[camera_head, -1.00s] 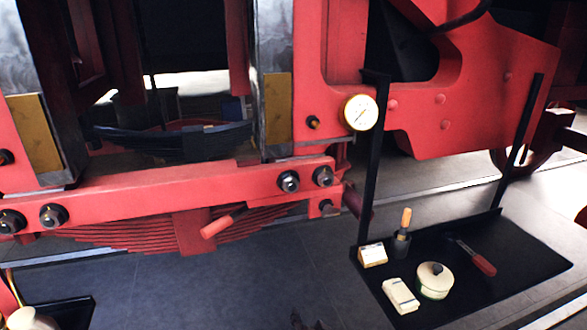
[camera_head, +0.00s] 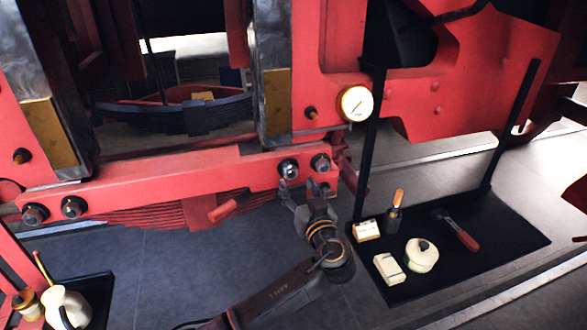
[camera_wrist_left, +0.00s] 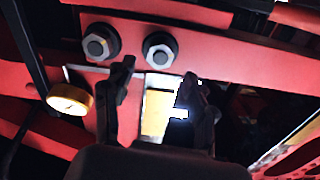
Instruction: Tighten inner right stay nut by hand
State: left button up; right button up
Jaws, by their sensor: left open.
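The inner right stay nut (camera_head: 288,169) is a steel hex nut on a dark washer, on the red stay bar (camera_head: 190,178). The outer right nut (camera_head: 320,162) sits just to its right. In the left wrist view, which looks upside down, the inner nut (camera_wrist_left: 160,50) is on the right and the outer nut (camera_wrist_left: 100,42) on the left. My left gripper (camera_head: 304,190) comes up from below, just under the two nuts, open and empty. In the left wrist view, its fingers (camera_wrist_left: 156,76) stand apart, with the inner nut beyond the gap. Contact is not visible. My right gripper is not in view.
A gauge (camera_head: 356,103) is above right of the nuts. A red handle (camera_head: 222,211) sticks out below the bar. A hanging black tray (camera_head: 465,267) holds a pot (camera_head: 420,255), boxes and a red-handled tool. Another tray (camera_head: 98,292) with a white jug is at lower left.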

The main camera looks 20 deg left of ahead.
aim_at(292, 175)
pick_arm(q)
jog(key=p+x, duration=0.1)
jog(key=x, duration=0.2)
jog(key=shift+w+a+r, duration=0.1)
jog(key=shift+w+a, duration=0.1)
jog(key=shift+w, duration=0.15)
jog(key=shift+w+a, duration=0.2)
jog(key=shift+w, duration=0.1)
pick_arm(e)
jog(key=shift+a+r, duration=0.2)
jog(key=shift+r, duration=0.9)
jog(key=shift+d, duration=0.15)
